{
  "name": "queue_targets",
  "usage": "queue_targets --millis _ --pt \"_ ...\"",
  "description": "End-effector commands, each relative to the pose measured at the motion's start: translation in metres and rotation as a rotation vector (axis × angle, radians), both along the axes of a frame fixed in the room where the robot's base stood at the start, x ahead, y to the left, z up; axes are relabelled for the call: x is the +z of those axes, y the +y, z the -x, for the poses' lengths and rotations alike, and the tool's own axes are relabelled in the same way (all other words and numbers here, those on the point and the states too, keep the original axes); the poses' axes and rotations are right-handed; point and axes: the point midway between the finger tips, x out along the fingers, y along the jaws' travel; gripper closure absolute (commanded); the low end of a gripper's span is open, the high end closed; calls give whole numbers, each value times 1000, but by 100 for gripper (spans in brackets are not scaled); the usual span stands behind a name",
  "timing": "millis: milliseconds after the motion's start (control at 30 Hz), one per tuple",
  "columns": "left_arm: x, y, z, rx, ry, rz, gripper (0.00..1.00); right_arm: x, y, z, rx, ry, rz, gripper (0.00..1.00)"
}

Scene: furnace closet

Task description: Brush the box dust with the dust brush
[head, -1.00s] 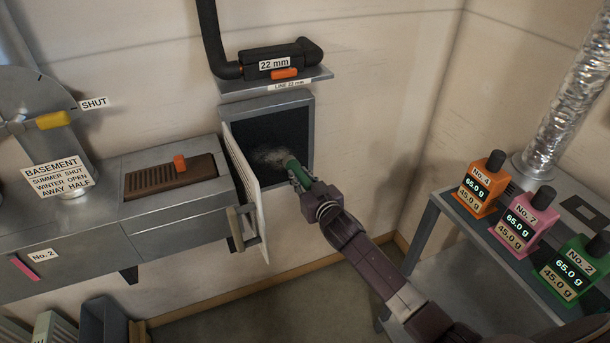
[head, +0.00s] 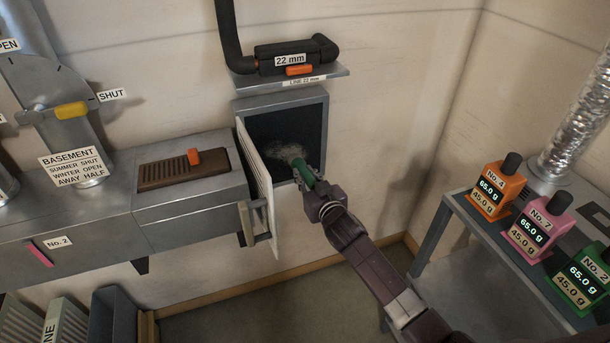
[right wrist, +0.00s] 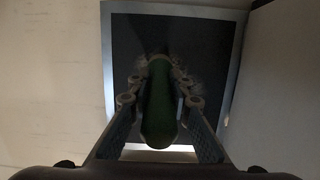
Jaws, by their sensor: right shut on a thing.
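The open wall box (head: 322,112) has a grey metal frame and a dark inside, and its pale door (head: 258,190) stands swung out to the left. A pale grey patch of dust (head: 276,152) shows inside the box. My right gripper (head: 312,180) is at the box opening, shut on the green handle of the dust brush (head: 303,170). The brush points into the box, its head by the dust. In the right wrist view the green handle (right wrist: 158,105) lies between the fingers and hides most of the brush head. My left gripper is not in view.
A shelf with a black pipe fitting (head: 285,58) is just above the box. A metal duct with a brown grille (head: 165,172) stands left of the door. At the right, a table holds orange (head: 495,190), pink (head: 538,225) and green (head: 580,280) bottles.

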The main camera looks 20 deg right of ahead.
Motion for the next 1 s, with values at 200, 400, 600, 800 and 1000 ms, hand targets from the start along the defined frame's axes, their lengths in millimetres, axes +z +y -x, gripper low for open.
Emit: queue_targets --millis 200,400,600,800,1000 --pt "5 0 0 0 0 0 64 1 -13 0 -1 0 2 100" --pt "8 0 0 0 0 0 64 1 -25 0 -2 1 1 100" --pt "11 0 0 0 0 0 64 1 -37 -1 -1 0 0 100" --pt "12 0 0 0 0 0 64 0 -44 -1 -1 0 0 100" --pt "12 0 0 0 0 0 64 0 -44 -1 -1 0 0 100"
